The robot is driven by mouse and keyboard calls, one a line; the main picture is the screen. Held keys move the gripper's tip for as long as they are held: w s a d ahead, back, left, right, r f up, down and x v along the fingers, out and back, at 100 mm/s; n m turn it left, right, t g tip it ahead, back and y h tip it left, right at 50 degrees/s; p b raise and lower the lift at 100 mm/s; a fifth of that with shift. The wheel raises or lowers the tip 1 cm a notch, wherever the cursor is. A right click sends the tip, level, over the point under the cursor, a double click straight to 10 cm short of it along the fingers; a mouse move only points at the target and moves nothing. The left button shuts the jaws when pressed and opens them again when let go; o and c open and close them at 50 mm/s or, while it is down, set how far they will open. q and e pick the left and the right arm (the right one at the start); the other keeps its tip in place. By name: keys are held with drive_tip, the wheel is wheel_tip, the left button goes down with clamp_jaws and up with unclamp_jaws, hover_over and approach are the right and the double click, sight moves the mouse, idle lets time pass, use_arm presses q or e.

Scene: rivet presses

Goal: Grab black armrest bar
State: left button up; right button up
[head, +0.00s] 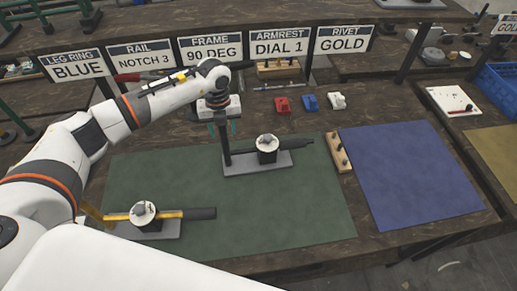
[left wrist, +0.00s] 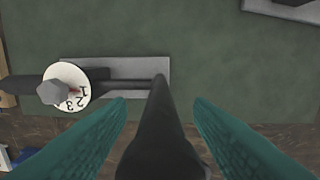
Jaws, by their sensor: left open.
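A black armrest bar (head: 225,147) stands up from the left end of the far grey press base (head: 238,167), on the green mat. In the left wrist view the bar (left wrist: 159,130) rises towards the camera between the two teal fingers. My left gripper (head: 222,127) is over it, open, with a finger on each side and visible gaps. The press has a round white dial (left wrist: 80,92) marked with numbers and a grey knob; a dark handle extends beyond it. My right gripper is not in view.
A second press (head: 143,213) with a yellow bar and dark grip is at the mat's near left. Red (head: 282,105), blue (head: 310,103) and white (head: 337,101) pieces lie behind the mat. A wooden block (head: 338,152) sits beside the blue mat (head: 410,170), which is clear.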

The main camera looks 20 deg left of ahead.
use_arm(q)
drive_tip(key=shift+f, duration=0.6)
clamp_jaws()
drive_tip(key=shift+r, duration=0.1)
drive_tip(key=shift+w, duration=0.1)
